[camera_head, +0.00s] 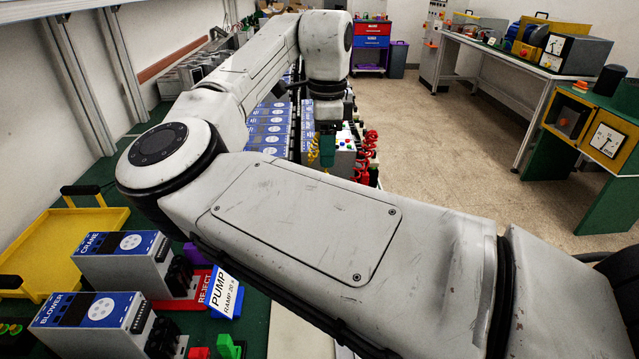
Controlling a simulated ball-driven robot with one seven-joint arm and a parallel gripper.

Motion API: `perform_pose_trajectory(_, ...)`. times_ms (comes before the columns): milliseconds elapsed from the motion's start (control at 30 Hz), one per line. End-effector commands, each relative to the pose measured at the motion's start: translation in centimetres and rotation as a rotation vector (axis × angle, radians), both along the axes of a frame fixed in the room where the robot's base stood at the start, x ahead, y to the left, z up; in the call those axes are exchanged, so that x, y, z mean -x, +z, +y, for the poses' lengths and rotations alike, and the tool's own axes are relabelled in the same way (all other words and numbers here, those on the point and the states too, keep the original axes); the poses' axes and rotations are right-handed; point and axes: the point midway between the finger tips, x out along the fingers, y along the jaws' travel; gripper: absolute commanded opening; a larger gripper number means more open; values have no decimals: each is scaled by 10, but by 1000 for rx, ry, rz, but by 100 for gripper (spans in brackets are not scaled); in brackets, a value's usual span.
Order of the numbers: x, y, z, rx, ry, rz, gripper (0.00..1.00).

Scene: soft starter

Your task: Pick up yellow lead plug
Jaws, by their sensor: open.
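A yellow coiled lead (313,151) hangs at the left of a grey test box with coloured sockets (345,143), in the middle distance. Its plug cannot be made out clearly; it is small and partly hidden by my wrist. My gripper (326,140) points down from my white wrist, right beside the yellow lead and over the near side of the box. It is open, with its fingers small and dark. Whether it touches the lead or plug cannot be told. My arm covers much of the picture's middle.
Red coiled leads (368,145) hang at the box's right. Blue-fronted soft starters (268,130) stand in a row left of it. Nearer are the CRANE unit (125,262), BLOWER unit (100,320), yellow tray (60,245) and PUMP card (224,290). Open floor lies right.

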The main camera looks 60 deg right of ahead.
Motion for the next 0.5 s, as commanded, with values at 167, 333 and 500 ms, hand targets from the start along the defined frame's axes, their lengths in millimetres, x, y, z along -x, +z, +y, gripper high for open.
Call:
perform_pose_trajectory(167, 0, -21, 0, -1, 1, -1, 47)
perform_pose_trajectory(333, -1, -32, 0, -1, 1, -2, 47)
perform_pose_trajectory(500, -3, -57, -2, -3, 1, -1, 47)
